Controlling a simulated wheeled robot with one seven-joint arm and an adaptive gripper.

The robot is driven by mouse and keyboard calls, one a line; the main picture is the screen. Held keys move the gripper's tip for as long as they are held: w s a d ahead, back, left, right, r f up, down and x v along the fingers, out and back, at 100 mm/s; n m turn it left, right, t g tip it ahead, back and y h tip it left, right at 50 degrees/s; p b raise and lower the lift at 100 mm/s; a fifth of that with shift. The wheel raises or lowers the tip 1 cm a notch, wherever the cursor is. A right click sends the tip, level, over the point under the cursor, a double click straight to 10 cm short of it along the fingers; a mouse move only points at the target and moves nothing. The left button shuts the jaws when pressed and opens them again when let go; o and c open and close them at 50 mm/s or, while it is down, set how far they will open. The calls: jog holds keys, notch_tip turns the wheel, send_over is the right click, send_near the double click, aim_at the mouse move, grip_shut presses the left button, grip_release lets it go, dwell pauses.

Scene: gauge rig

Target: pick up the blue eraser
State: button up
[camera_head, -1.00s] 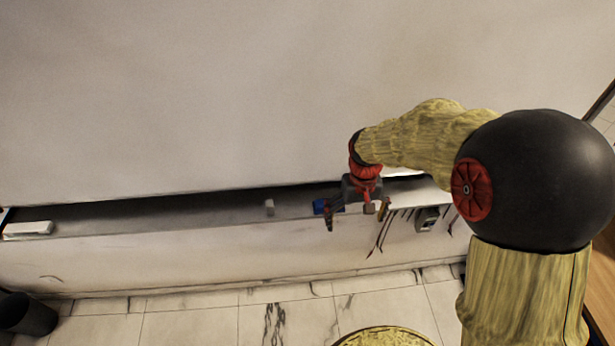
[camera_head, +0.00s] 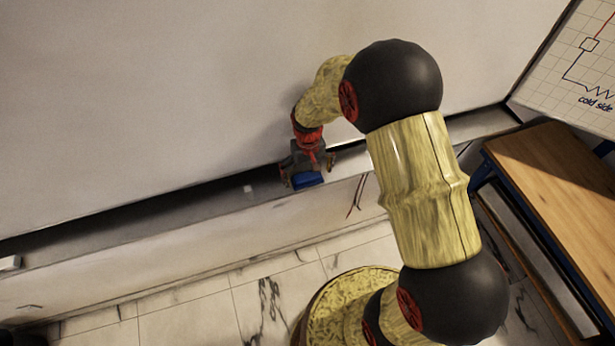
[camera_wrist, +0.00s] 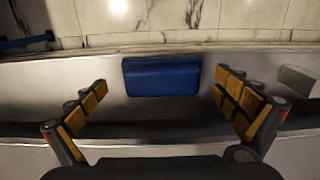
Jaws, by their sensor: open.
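The blue eraser (camera_head: 307,180) is a small blue block on the narrow ledge (camera_head: 215,205) below the white wall panel. In the wrist view the blue eraser (camera_wrist: 162,76) lies between my two open fingers, toward their tips, with a gap on each side. My gripper (camera_head: 307,178) is over the ledge at the eraser; it also shows in the wrist view (camera_wrist: 163,85). The fingers are spread wide and hold nothing. In the head view my gripper partly hides the eraser.
A small pale block (camera_head: 249,189) sits on the ledge to the left, also in the wrist view (camera_wrist: 297,80). A white object (camera_head: 10,263) is at the ledge's far left. A wooden-topped bench (camera_head: 560,185) stands at right.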

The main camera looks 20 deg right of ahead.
jog(key=shift+f, duration=0.3)
jog(key=shift+a, duration=0.2)
jog(key=c, duration=1.2)
jog(key=shift+c, duration=0.2)
jog(key=shift+r, duration=0.45)
notch_tip(320, 180, up, 2)
jog(key=shift+w+r+b, duration=0.1)
jog(key=shift+r+b, duration=0.05)
jog(key=shift+b, duration=0.35)
jog(key=s+d+r+b, duration=0.2)
jog(key=s+d+r, duration=0.2)
jog(key=s+r, duration=0.6)
jog(key=s, duration=0.3)
jog(key=shift+s, duration=0.35)
